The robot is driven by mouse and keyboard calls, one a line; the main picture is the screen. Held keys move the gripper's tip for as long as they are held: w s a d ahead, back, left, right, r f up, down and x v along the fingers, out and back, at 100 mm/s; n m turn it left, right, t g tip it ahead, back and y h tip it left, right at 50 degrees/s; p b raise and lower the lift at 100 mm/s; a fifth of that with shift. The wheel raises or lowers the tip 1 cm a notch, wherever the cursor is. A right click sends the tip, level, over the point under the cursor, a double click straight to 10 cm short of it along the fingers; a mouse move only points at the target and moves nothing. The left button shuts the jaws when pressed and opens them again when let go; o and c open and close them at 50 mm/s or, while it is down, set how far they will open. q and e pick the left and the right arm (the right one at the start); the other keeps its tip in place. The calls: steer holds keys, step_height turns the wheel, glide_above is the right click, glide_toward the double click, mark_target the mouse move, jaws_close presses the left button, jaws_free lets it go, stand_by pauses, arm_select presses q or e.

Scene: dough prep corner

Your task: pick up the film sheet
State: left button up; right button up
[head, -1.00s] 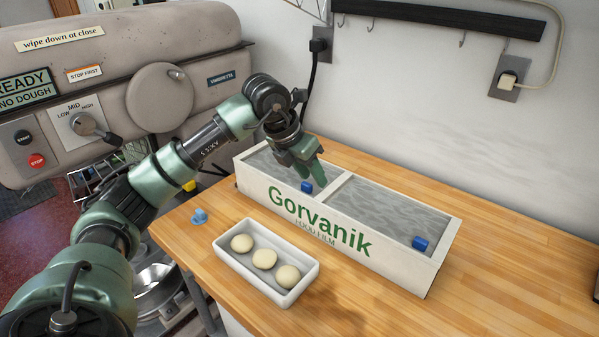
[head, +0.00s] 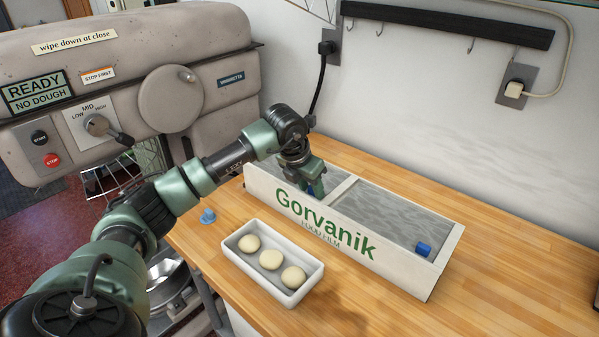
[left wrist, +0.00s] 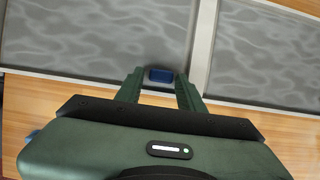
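A white box (head: 300,222) lettered "Gorvanik food film" stands on the wooden counter. A divider splits it into two compartments, each showing a grey, rippled film sheet. The left film sheet (left wrist: 85,35) bears a blue tab (left wrist: 160,75) near the box's front wall. The right film sheet (head: 385,213) has another blue tab (head: 423,249) at its right end. My left gripper (head: 314,190) is low over the left compartment. In the left wrist view its two fingers (left wrist: 159,84) are apart, with the blue tab between their tips; contact cannot be told. My right gripper is out of view.
A small blue object (head: 208,216) lies at the counter's left edge. A large beige machine (head: 120,75) stands at left.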

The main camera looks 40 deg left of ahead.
arm_select(q)
jaws_close()
steer(key=shift+r, duration=0.2)
step_height(320, 180, up, 20)
steer(key=b, duration=0.3)
steer(key=shift+f, duration=0.15)
steer(key=c, duration=0.8)
jaws_free()
jaws_close()
steer(key=shift+r+p, duration=0.9)
steer(key=shift+r, duration=0.05)
